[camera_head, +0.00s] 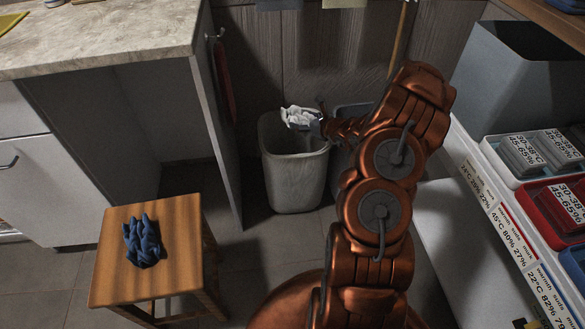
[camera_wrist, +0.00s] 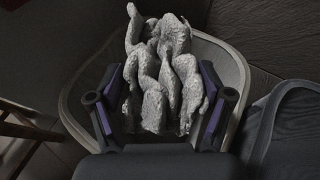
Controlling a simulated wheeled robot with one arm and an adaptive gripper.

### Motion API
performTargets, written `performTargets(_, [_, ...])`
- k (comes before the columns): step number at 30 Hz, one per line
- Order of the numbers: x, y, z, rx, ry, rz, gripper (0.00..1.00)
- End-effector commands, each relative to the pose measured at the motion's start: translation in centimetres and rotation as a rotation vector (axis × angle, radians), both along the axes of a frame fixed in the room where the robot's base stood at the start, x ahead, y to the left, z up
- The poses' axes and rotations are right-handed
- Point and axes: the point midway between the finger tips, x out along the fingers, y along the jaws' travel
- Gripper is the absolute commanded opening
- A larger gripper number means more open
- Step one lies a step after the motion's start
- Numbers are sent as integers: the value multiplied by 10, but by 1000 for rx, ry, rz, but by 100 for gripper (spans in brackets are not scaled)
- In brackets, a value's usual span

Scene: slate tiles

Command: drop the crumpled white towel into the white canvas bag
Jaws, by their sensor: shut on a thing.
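The crumpled white towel (camera_head: 300,117) is held in my gripper (camera_head: 314,120) at the end of my copper-coloured arm. In the wrist view the towel (camera_wrist: 164,75) sits between the two fingers of my gripper (camera_wrist: 163,100), which are shut on it. The white canvas bag (camera_head: 296,178) stands upright on the floor at the back, open at the top. The towel is over the bag's opening, around rim height or above. In the wrist view the bag's rim (camera_wrist: 240,75) curves around behind the towel. Much of the bag's inside is hidden by the towel and gripper.
A dark grey bin (camera_wrist: 285,125) stands right beside the bag. A wooden stool (camera_head: 185,215) with a crumpled blue cloth (camera_head: 142,241) is at the front left. A counter (camera_head: 110,35) is at the left. A shelf with labelled trays (camera_head: 530,150) lines the right.

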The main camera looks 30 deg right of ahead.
Motion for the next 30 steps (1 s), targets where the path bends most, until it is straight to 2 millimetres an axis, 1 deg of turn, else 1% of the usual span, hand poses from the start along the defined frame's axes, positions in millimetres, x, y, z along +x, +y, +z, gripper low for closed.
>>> performTargets(2, [0,0,0,0,0,0,58])
performTargets(3, [0,0,0,0,0,0,82])
performTargets(8, [0,0,0,0,0,0,98])
performTargets(9, [0,0,0,0,0,0,100])
performTargets(18, [0,0,0,0,0,0,100])
performTargets(21, [-4,-1,2,1,0,-1,100])
performTargets(23, [-9,-2,4,1,0,-3,100])
performTargets(26, [-22,-4,10,2,0,-3,100])
performTargets(30, [-46,-9,21,1,-4,-6,100])
